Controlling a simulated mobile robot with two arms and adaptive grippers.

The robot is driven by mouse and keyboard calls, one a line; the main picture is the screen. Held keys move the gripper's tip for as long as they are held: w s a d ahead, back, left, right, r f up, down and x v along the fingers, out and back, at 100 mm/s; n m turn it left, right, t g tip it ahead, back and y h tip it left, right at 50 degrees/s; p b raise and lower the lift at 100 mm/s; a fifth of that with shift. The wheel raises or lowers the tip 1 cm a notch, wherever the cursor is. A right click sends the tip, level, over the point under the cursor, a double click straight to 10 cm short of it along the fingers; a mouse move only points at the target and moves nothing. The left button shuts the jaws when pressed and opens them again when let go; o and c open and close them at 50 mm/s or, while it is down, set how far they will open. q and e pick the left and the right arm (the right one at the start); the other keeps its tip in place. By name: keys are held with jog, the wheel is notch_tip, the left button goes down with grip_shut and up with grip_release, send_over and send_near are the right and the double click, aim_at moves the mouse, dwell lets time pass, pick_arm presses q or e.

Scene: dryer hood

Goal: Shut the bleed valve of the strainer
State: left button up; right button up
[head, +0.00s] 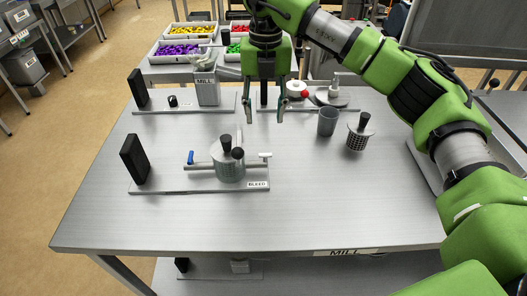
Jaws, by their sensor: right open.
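The strainer (230,168) is a grey perforated cylinder with dark knobs on top, on a metal base plate (208,187) in the middle of the table. A pipe runs through it. A blue handle (190,157) stands upright at its left end. A small white handle (265,155) lies roughly level at its right end, above a tag (257,184) reading BLEED. I cannot tell for certain which handle is the bleed valve. My right gripper (264,113) is open and empty, pointing down above and behind the white handle, apart from it. My left gripper is out of view.
A black upright block (133,159) stands on the plate's left end. A grey cup (327,122) and a perforated basket with a black knob (358,136) stand to the right. A mill unit (207,88) sits behind. The table's front is clear.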

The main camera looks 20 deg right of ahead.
aim_at(265, 158)
notch_tip(265, 158, down, 12)
jog(key=p, duration=0.4)
jog(key=shift+s+d+f, duration=0.1)
jog(key=shift+f, duration=0.65)
jog(key=c, duration=1.1)
